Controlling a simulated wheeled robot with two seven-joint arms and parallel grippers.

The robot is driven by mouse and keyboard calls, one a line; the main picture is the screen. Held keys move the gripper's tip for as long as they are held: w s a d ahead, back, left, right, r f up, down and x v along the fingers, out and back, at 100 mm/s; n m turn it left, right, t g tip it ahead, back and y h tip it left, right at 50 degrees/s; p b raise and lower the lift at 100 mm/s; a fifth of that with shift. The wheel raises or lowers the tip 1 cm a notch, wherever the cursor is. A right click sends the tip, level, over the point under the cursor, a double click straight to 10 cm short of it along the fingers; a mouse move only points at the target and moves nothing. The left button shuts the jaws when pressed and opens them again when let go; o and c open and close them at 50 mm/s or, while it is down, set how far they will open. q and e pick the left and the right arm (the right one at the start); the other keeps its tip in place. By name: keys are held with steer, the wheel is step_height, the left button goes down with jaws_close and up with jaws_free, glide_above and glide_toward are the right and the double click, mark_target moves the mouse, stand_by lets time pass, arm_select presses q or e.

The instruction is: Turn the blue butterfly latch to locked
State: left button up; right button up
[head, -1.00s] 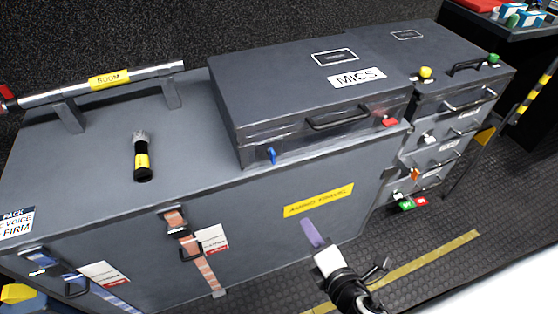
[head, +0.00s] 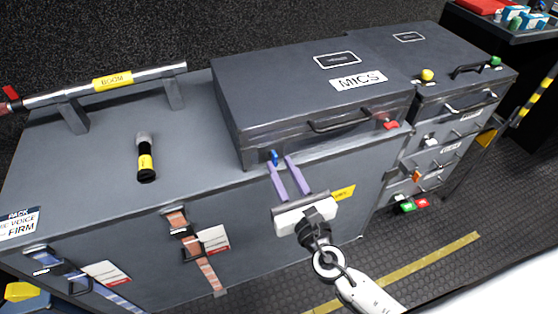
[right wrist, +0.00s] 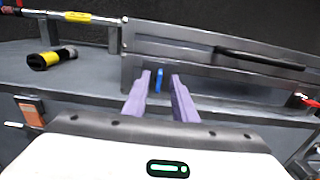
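The blue butterfly latch (head: 274,157) is on the front face of the grey MICS case (head: 300,95), near its left end. It stands upright. In the right wrist view the blue latch (right wrist: 159,80) shows between the two purple fingers. My right gripper (head: 281,160) is open, its fingers pointing at the case front; in the right wrist view its fingertips (right wrist: 160,75) lie either side of the latch. I cannot tell whether they touch it. My left gripper is not in view.
A red latch (head: 390,125) sits at the case's right end, with a black handle (head: 340,121) between. A microphone (head: 146,160) and a boom pole (head: 110,83) are on the counter left of the case. Straps hang down the counter front.

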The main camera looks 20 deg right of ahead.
mark_target(274, 157)
steer(key=shift+w, duration=1.1)
jaws_close()
